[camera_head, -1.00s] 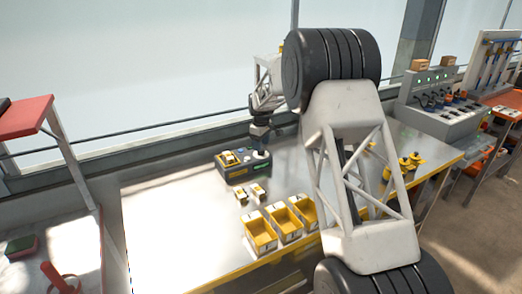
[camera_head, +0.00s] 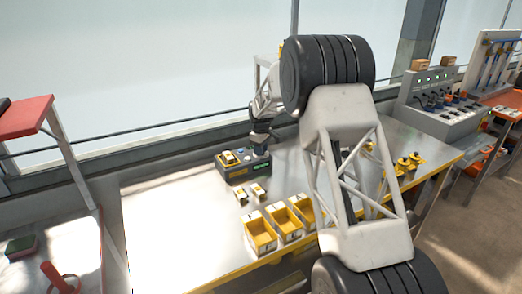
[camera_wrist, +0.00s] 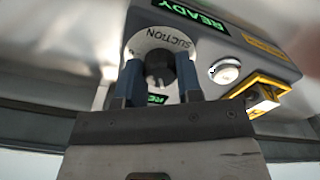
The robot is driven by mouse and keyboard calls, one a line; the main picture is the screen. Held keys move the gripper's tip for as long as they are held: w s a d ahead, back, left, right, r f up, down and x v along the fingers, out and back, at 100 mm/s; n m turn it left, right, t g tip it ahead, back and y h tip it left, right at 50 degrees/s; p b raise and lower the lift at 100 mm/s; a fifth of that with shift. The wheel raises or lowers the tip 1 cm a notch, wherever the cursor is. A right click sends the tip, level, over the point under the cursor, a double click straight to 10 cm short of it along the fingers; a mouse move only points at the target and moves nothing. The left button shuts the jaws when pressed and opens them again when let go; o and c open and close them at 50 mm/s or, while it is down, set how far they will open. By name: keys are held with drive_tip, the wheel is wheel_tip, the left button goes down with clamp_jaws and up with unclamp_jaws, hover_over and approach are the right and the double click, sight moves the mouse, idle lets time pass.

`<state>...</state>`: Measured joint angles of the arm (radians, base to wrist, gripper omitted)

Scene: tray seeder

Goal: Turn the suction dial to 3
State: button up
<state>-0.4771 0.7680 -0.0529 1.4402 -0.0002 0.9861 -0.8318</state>
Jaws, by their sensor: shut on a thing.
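The suction dial is a dark round knob (camera_wrist: 160,66) on a white disc marked SUCTION (camera_wrist: 176,38), seen upside down in the wrist view. It sits on a grey seeder unit (camera_wrist: 283,62), which shows on the bench in the head view (camera_head: 236,174). My gripper (camera_wrist: 159,76) is shut on the knob, one blue finger on each side. In the head view my gripper (camera_head: 260,144) is over the unit's right end and hides the dial. The knob's pointer and the scale numbers cannot be read.
A green READY display (camera_wrist: 197,14), a round white button (camera_wrist: 225,71) and a yellow-framed part (camera_wrist: 255,92) are close to the dial. Yellow bins (camera_head: 260,248) stand at the bench's front. Yellow-and-black parts (camera_head: 403,163) stand at the right. The bench's left side is clear.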

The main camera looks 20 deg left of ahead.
drive_tip(key=shift+m, duration=2.9)
drive_tip(key=o, duration=0.9)
drive_tip(key=shift+r, duration=0.1)
drive_tip(key=shift+r, duration=3.8)
